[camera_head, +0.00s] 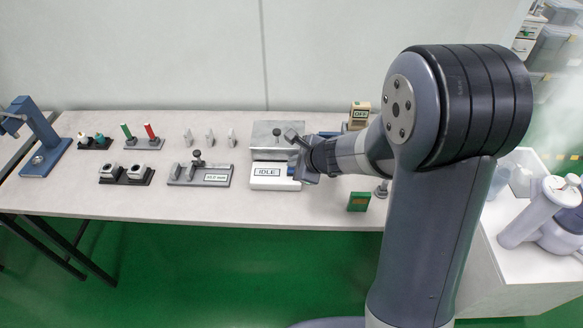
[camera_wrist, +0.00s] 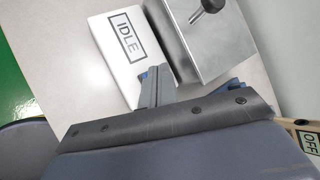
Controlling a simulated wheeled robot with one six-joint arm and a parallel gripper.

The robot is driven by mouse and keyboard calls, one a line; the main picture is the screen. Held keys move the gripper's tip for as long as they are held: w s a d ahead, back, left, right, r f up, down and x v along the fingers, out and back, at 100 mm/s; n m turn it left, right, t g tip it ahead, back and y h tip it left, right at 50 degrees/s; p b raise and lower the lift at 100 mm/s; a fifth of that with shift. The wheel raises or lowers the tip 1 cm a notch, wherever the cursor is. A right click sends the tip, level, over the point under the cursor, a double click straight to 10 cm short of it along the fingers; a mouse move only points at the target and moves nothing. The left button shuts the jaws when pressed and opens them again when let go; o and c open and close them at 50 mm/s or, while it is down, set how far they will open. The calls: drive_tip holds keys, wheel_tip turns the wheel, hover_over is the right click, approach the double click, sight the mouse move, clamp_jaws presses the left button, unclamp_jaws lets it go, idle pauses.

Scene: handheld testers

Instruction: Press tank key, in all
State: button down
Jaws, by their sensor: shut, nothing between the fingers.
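The white unit with an "IDLE" display (camera_head: 268,172) sits on the table in front of a grey metal box with a dark knob (camera_head: 272,133). The wrist view shows the same IDLE unit (camera_wrist: 122,50) and metal box (camera_wrist: 215,40). My gripper (camera_head: 298,166) is at the right side of this unit. In the wrist view my gripper (camera_wrist: 158,75) is shut and empty, its fingers over the near edge of the unit. A bit of blue shows beside the fingers. No tank key can be made out; whether the fingers touch anything cannot be told.
Left of the unit are a grey fixture with a labelled plate (camera_head: 200,178), twin dark holders (camera_head: 126,176), green and red handled testers (camera_head: 142,140) and a blue stand (camera_head: 42,142). An "OFF" box (camera_head: 360,113) and a green block (camera_head: 358,202) are to the right.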

drive_tip(key=shift+f+b, duration=0.4)
drive_tip(key=shift+r, duration=0.15)
idle(0.5)
drive_tip(key=shift+r+p, duration=0.8)
drive_tip(key=shift+p, duration=0.05)
wheel_tip(320, 180, up, 5)
drive_tip(key=p, duration=0.4)
idle(0.7)
